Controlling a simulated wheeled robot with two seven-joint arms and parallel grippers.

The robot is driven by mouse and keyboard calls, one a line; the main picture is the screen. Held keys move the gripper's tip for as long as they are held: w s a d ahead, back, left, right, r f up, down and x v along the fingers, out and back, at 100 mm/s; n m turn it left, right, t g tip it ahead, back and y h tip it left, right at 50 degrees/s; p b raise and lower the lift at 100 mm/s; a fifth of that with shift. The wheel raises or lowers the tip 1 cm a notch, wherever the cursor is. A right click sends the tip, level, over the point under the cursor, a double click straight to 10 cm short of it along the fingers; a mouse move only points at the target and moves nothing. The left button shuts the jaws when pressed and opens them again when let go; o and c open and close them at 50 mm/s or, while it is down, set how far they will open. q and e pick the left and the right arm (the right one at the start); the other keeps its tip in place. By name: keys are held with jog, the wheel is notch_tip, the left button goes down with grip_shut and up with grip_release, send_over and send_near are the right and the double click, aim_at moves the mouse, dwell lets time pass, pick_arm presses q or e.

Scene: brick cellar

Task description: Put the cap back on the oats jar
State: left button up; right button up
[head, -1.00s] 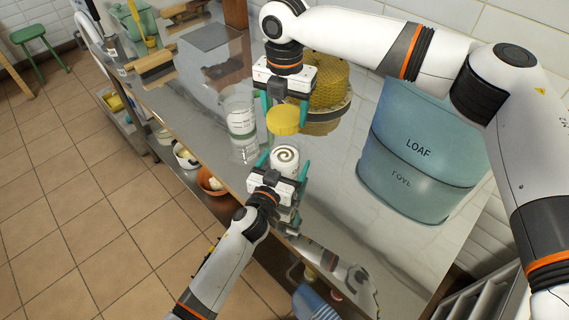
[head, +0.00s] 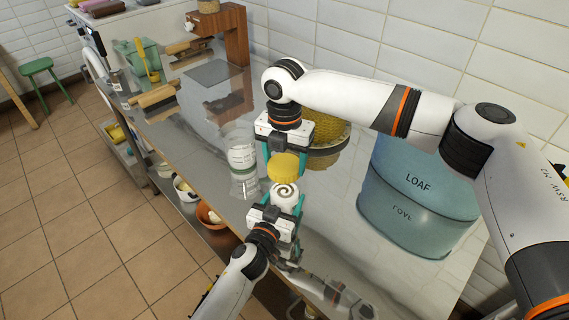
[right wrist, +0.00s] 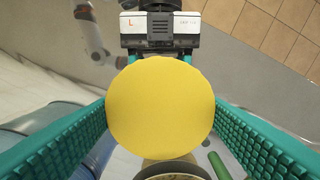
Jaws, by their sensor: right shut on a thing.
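My right gripper (head: 284,162) is shut on the yellow cap (head: 285,168), holding it flat. The cap fills the middle of the right wrist view (right wrist: 160,112), between the green fingers. My left gripper (head: 274,212) has its fingers on both sides of a small white jar (head: 284,204) with a dark spiral on top, and looks shut on it. In the head view the cap is just above the jar and overlaps its far edge; any gap is hard to judge. No word on the jar is readable. In the right wrist view the cap hides the jar; the left gripper's body (right wrist: 160,30) shows behind.
A clear jar with a printed label (head: 242,160) stands left of the grippers on the steel counter (head: 215,140). A blue LOAF bin (head: 415,195) stands at right. Bowls (head: 208,215) sit on a lower shelf.

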jog(key=shift+f, duration=0.65)
jog(key=shift+f, duration=0.85)
jog(key=shift+f, duration=0.55)
